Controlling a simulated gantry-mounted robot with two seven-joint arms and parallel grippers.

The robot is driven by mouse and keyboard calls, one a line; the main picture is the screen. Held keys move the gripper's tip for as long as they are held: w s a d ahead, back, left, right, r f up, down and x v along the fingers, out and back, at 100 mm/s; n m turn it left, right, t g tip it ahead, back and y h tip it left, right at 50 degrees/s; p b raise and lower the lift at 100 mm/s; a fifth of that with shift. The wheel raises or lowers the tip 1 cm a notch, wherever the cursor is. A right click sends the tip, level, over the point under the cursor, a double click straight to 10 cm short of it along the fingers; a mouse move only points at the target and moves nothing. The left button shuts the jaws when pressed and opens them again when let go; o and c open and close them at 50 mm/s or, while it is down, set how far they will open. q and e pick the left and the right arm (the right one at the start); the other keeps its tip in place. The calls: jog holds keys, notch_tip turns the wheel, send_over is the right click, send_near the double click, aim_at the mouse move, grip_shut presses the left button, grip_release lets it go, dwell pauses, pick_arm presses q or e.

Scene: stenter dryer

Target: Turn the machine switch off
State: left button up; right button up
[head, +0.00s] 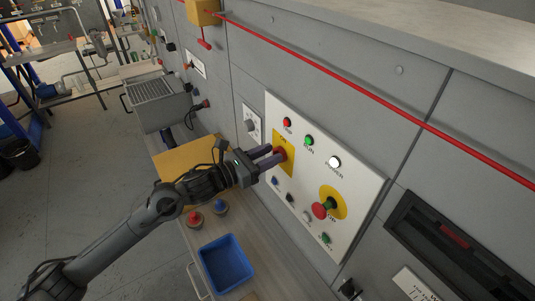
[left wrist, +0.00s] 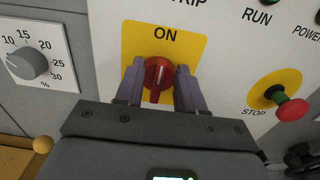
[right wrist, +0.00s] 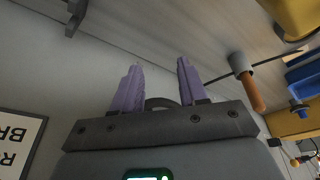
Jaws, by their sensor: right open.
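The red rotary switch (left wrist: 158,73) sits on a yellow plate (left wrist: 190,48) below the word ON. Its grip bar stands nearly upright in the left wrist view. In the head view the switch (head: 281,154) is partly covered by my left gripper (head: 271,156), which reaches the panel from the left. In the left wrist view the fingers of that gripper (left wrist: 158,88) stand apart, one on each side of the switch; I cannot tell whether they touch it. My right gripper (right wrist: 160,85) is open and empty, beside a grey surface in the right wrist view.
The white panel (head: 364,178) also carries lamps, small buttons and a red stop button (head: 320,210) on yellow. A grey dial (left wrist: 29,62) is left of the switch. Below are a blue tray (head: 225,262) and two round buttons on the bench. A red bar (head: 340,85) runs above.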

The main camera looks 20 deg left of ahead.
pick_arm(q)
grip_shut()
dwell(0.5)
jog(key=n, duration=0.6)
jog(key=a+f+n, duration=0.1)
jog(key=n, duration=0.5)
jog(key=w+n, duration=0.1)
jog(key=n, duration=0.4)
jog(key=shift+a+f+n, duration=0.2)
jog(key=shift+f+n, duration=0.15)
jog(key=shift+n, duration=0.05)
dwell(0.4)
grip_release()
